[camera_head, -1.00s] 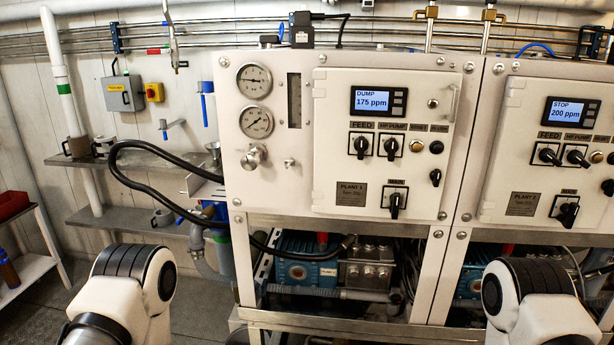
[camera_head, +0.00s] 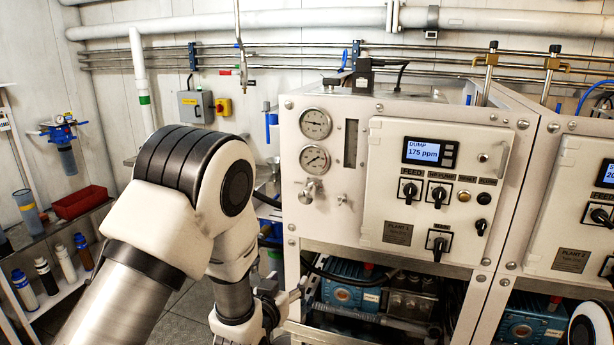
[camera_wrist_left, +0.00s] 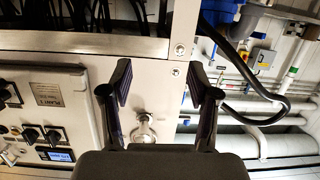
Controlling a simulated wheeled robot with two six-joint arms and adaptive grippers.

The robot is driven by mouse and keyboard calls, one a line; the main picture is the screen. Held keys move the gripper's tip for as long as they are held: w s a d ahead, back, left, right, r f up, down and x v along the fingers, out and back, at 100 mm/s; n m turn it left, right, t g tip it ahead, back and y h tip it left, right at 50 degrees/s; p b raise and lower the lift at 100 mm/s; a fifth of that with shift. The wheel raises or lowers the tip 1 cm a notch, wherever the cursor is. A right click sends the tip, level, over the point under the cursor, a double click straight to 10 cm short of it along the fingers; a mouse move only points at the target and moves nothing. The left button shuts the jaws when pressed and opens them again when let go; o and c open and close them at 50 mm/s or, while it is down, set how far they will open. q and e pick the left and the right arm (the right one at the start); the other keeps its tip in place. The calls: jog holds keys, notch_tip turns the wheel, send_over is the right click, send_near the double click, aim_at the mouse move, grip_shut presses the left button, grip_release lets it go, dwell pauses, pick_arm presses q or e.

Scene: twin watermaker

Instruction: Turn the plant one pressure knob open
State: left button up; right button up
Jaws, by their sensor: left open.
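The plant one pressure knob (camera_head: 308,190) is a metal knob on the white front panel, below two round gauges, in the head view. It also shows in the left wrist view (camera_wrist_left: 144,130), between my fingers in the picture. My left gripper (camera_head: 284,298) is low in front of the panel's lower frame in the head view, below the knob and apart from it. It is small and partly hidden there. In the left wrist view its two dark fingers (camera_wrist_left: 160,82) stand wide apart with nothing between their tips. My right gripper is not in view.
The plant 1 control box (camera_head: 440,190) with switches and a display is right of the knob. A blue pump (camera_head: 350,287) sits in the open frame below. Shelves with bottles and a red tray (camera_head: 80,202) stand at the left. Pipes (camera_head: 270,20) cross the wall above.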

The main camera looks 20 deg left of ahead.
aim_at(305, 198)
pick_arm(q)
notch_tip(305, 198, up, 18)
jog(key=w+d+t+p, duration=0.1)
jog(key=d+t+p, duration=0.1)
jog(key=t, duration=0.1)
jog(key=shift+m, duration=0.3)
jog(key=w+p, duration=0.1)
jog(key=w, duration=0.1)
jog(key=w+p, duration=0.1)
jog(key=w, duration=0.4)
jog(key=shift+w+a+f+p, duration=0.15)
jog(key=shift+w+f+p, duration=0.2)
jog(key=shift+p, duration=0.05)
jog(key=shift+w, duration=0.3)
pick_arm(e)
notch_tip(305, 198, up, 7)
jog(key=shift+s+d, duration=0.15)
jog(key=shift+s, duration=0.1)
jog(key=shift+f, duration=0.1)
pick_arm(q)
jog(key=shift+w, duration=0.1)
grip_shut()
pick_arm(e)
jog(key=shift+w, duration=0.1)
